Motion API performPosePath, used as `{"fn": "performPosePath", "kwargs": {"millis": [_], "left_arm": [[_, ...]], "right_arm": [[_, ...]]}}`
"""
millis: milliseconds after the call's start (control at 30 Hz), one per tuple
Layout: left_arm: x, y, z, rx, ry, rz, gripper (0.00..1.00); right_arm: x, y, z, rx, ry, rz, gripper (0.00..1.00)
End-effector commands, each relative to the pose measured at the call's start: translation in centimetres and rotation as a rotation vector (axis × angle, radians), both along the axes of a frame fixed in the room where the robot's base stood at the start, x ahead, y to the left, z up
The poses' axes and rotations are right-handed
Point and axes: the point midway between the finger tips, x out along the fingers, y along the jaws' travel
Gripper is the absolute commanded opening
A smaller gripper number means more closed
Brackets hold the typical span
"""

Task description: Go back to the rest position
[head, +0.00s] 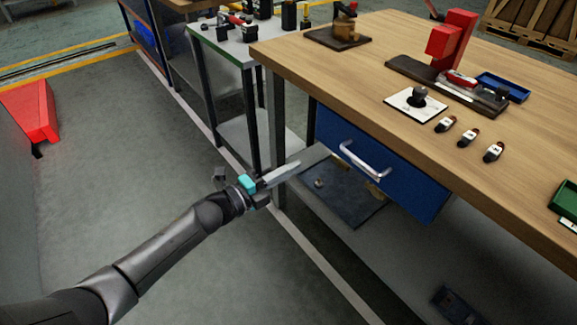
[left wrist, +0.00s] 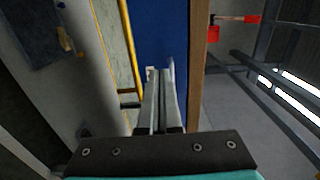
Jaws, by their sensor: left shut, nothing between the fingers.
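My left gripper (head: 294,168) is in front of the wooden workbench, left of the blue drawer (head: 375,158) and lower than the bench top. Its fingers are shut together with nothing between them; they also show shut in the left wrist view (left wrist: 161,78). The drawer has a silver bar handle (head: 365,160), and the fingers are apart from it in the head view. In the left wrist view the blue drawer front (left wrist: 163,28) lies beyond the fingertips. My right gripper is not in view.
The wooden bench top (head: 330,62) holds a red press-like fixture (head: 452,40), a white plate with a dark knob (head: 416,101), several small parts and a green tray (head: 566,200). A smaller table (head: 217,45) stands behind. Grey floor (head: 110,180) is clear at left, beside a red object (head: 30,112).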

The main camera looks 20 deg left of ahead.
Motion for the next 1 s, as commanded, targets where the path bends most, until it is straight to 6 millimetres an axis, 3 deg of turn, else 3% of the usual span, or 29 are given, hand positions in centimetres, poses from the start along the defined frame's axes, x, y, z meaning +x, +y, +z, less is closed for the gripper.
{"fn": "performPosePath", "kwargs": {"millis": [233,333,433,533,667,800,900,1000], "left_arm": [[-0.4,0.3,-0.1,-0.001,0.005,0.003,0.00],[-0.4,1.1,-1.5,-0.033,0.065,0.046,0.00],[-1.1,3.2,-5.3,-0.113,0.223,0.163,0.00],[-3.3,6.0,-11.2,-0.228,0.448,0.340,0.00],[-8.8,9.2,-19.1,-0.377,0.736,0.589,0.00],[-16.9,11.2,-26.0,-0.509,1.004,0.848,0.00],[-23.6,11.7,-29.8,-0.589,1.174,1.028,0.00],[-29.9,11.7,-32.3,-0.650,1.313,1.192,0.00]], "right_arm": [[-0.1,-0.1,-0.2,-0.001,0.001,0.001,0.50],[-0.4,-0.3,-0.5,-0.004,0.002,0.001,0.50],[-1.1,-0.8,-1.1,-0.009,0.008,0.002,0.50],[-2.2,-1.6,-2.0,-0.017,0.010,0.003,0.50],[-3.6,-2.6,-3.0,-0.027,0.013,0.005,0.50],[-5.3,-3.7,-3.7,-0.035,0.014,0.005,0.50],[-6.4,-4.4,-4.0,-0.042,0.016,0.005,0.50],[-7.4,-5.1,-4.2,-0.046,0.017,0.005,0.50]]}}
